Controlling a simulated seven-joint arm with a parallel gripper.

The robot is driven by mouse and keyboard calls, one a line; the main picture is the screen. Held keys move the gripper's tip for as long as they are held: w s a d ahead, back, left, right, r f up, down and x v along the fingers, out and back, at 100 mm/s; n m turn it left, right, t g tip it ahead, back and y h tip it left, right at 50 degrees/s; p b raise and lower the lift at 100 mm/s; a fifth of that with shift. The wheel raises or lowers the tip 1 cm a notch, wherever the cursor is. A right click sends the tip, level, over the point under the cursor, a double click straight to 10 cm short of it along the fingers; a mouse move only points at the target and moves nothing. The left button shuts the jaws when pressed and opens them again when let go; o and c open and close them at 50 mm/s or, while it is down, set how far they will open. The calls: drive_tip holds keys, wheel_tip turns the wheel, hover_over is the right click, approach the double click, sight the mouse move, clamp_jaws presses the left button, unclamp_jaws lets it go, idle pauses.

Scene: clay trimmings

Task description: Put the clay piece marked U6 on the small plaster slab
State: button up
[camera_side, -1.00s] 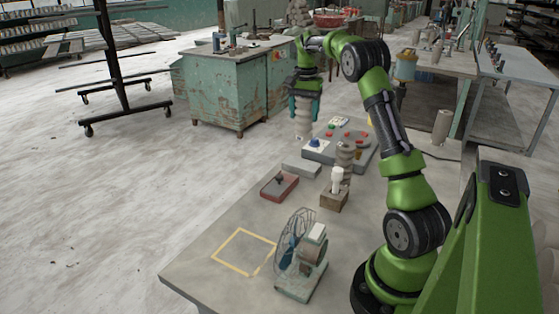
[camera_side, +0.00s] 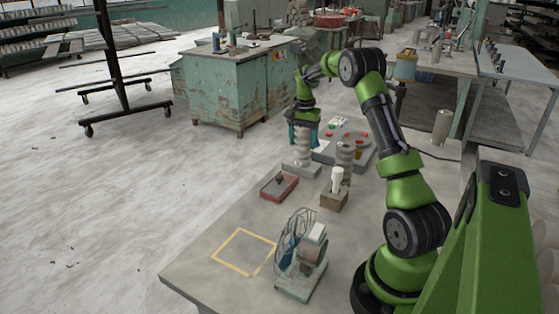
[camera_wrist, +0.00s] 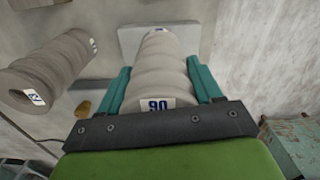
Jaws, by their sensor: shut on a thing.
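My gripper (camera_side: 303,127) is shut on a ribbed grey clay piece (camera_side: 301,148), which stands upright between the teal fingers. In the wrist view the piece (camera_wrist: 160,70) bears a label that shows upside down and seems to read U6. The small plaster slab (camera_side: 288,166) is a flat grey block directly under the piece in the side view. In the wrist view the slab (camera_wrist: 130,38) shows behind the piece's far end. I cannot tell whether the piece touches it.
Behind is a grey panel with coloured knobs (camera_side: 357,137). A red tray (camera_side: 279,187), a white bottle on a wooden block (camera_side: 333,201) and a fan (camera_side: 304,262) stand nearer. A yellow-taped square (camera_side: 243,231) is empty.

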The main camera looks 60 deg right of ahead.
drive_tip(key=o, duration=1.5)
drive_tip(key=shift+f, duration=0.15)
drive_tip(key=shift+o, duration=0.2)
wheel_tip(320, 180, up, 12)
drive_tip(key=a+r+n+t, duration=0.25)
drive_tip(key=a+r, duration=0.35)
drive_tip(key=a, duration=0.5)
drive_tip(key=s+a+r+n+t, duration=0.1)
drive_tip(key=s+a+n, duration=0.2)
drive_tip(key=a, duration=0.7)
drive_tip(key=s+a+r+n+t, duration=0.15)
drive_tip(key=s+a+n, duration=0.25)
drive_tip(key=a, duration=0.5)
drive_tip(key=s+a+f+n+t+y, duration=0.2)
drive_tip(key=s+a+f, duration=0.3)
drive_tip(key=s+a, duration=0.3)
drive_tip(key=shift+a+n, duration=0.25)
drive_tip(key=shift+n, duration=0.3)
